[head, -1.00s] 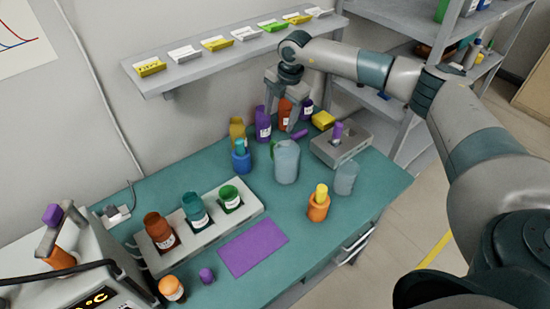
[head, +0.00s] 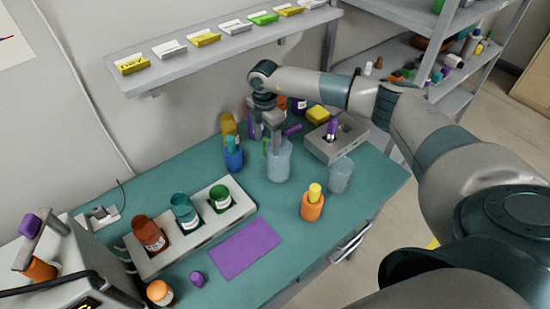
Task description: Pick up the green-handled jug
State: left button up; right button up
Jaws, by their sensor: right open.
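The jug (head: 279,165) is a pale translucent vessel standing upright on the teal bench, towards the back. Its green handle (head: 266,147) shows in part on its left side, behind my finger. My right gripper (head: 265,145) comes down from above at the jug's back left edge, with its fingers pointing down. It is open, with one finger in front of or at the jug's rim and the other to its left. I cannot tell whether a finger touches the jug. My left gripper is not in view.
A clear beaker (head: 341,175) and an orange bottle (head: 312,207) stand to the right. A blue bottle (head: 233,159) and an amber bottle (head: 228,126) stand left. A grey block (head: 338,138) is close at the right. A wall shelf (head: 225,45) hangs above. A purple mat (head: 245,248) lies in front.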

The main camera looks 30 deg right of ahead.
jog(key=shift+f, duration=0.5)
jog(key=shift+d+f+p, duration=0.15)
jog(key=shift+f+p, duration=0.35)
jog(key=shift+p, duration=0.25)
notch_tip(320, 180, down, 3)
jog(key=shift+p, duration=0.75)
jog(key=shift+d+f, duration=0.1)
jog(key=shift+f, duration=0.5)
